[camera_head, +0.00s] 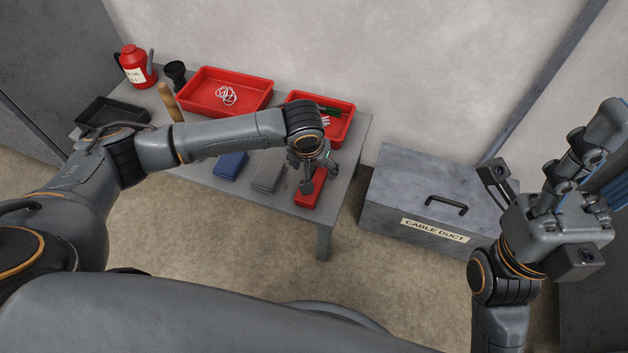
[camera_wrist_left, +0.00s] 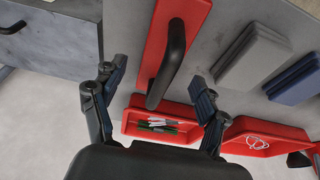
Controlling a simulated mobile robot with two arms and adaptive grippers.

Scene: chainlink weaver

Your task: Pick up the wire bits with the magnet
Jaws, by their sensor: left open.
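A red bar with a black handle, which looks like the magnet (camera_head: 311,195), lies at the table's front right end. In the left wrist view the magnet (camera_wrist_left: 158,22) shows its black arched handle between my fingers. My left gripper (camera_head: 318,178) is open above the magnet; its fingers (camera_wrist_left: 157,73) stand apart on both sides of the handle, and contact cannot be told. The right red tray (camera_head: 346,133) holds small green and white pieces (camera_wrist_left: 160,126), possibly the wire bits.
A larger red tray (camera_head: 198,76) holds white wire loops (camera_head: 227,95). A blue block (camera_head: 231,165) and a grey block (camera_head: 268,175) lie left of the magnet. A red can (camera_head: 135,70) and black tray (camera_head: 108,112) are at the left. A cable duct box (camera_head: 395,200) stands right of the table.

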